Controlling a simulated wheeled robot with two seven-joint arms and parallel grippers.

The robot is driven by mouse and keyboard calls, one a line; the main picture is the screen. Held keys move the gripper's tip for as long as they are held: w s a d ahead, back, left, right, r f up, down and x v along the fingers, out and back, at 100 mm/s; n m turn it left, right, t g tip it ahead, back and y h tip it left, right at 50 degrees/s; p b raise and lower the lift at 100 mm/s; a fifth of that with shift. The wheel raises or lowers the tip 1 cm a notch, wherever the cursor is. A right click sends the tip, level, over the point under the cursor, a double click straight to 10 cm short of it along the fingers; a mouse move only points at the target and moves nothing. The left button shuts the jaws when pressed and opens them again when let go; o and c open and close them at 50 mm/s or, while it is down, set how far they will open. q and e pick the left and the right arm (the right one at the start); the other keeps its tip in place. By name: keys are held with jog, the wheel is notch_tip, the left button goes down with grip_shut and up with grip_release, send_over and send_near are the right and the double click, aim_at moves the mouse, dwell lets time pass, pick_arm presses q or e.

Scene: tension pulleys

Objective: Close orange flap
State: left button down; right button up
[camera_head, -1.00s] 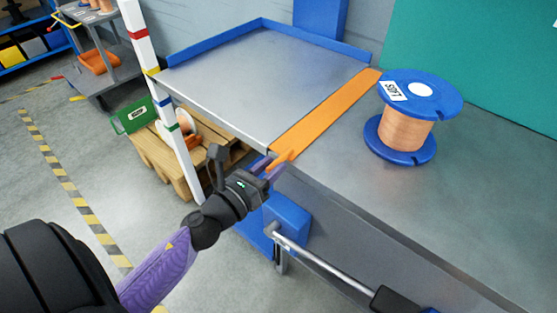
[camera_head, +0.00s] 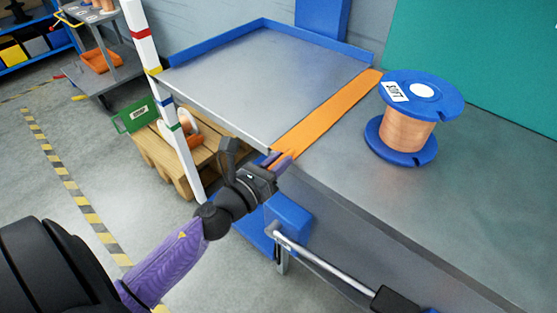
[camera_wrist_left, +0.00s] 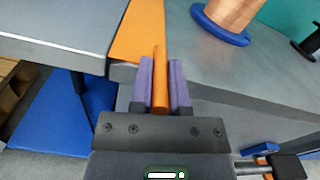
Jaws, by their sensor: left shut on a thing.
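The orange flap (camera_head: 330,108) lies flat as a long strip between the grey side table and the workbench. It also shows in the left wrist view (camera_wrist_left: 138,32). An orange handle (camera_wrist_left: 160,82) sticks out from its near end toward me. My left gripper (camera_head: 279,162) is at this near end, and in the left wrist view its purple fingers (camera_wrist_left: 161,80) are shut on the handle, one on each side. The fingers hide part of the handle in the head view. My right gripper is not in view.
A blue spool of copper wire (camera_head: 408,130), labelled SOFT, stands on the workbench (camera_head: 440,200) right of the flap. The side table (camera_head: 260,85) has a blue raised rim and is empty. A metal rail (camera_head: 325,267) runs along the bench front. A white post (camera_head: 160,100) stands left.

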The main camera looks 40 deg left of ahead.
pick_arm(q)
jog(key=shift+a+r+n+p, duration=0.1)
jog(key=shift+r+n+p, duration=0.35)
jog(key=shift+n, duration=0.15)
jog(key=n+p, duration=0.1)
jog(key=r+n, duration=0.1)
jog(key=shift+a+n+p, duration=0.25)
jog(key=shift+n+p, duration=0.05)
jog(key=shift+p, duration=0.05)
jog(key=a+n+p, duration=0.1)
jog(key=n+p, duration=0.1)
jog(key=n, duration=0.2)
jog(key=a+r+n+p, duration=0.1)
jog(key=a+n+p, duration=0.1)
jog(key=n, duration=0.3)
jog(key=a+r+n+p, duration=0.1)
jog(key=a+n+p, duration=0.1)
jog(key=n, duration=0.3)
jog(key=shift+w+a+p, duration=0.25)
jog(key=shift+p, duration=0.05)
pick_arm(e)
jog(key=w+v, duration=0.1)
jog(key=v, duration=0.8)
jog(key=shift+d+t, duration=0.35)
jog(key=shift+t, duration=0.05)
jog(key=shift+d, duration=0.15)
